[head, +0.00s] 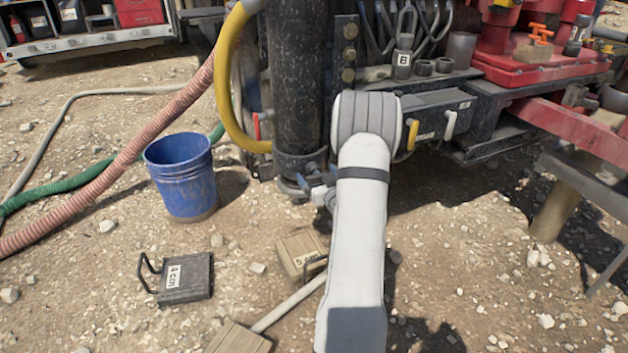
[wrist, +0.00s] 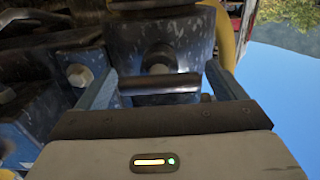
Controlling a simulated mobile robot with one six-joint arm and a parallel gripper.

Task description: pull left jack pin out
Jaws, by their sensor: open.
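A jack pin with a dark crossbar handle (wrist: 160,85) shows in the middle of the wrist view. Its round shank (wrist: 159,62) enters a scuffed blue-grey metal housing (wrist: 190,35). My gripper (wrist: 160,72) is open, with one bluish finger on each side of the crossbar. I cannot tell whether either finger touches it. In the head view my white arm reaches to the foot of a dark vertical jack leg (head: 292,90) and hides most of the pin area.
A blue bucket (head: 181,178) stands left of the leg. A yellow hose (head: 226,85) curves beside it. A black 4 cm block (head: 185,278) and a tan 5 cm block (head: 300,252) lie on stony ground. A red machine frame (head: 540,70) is at right.

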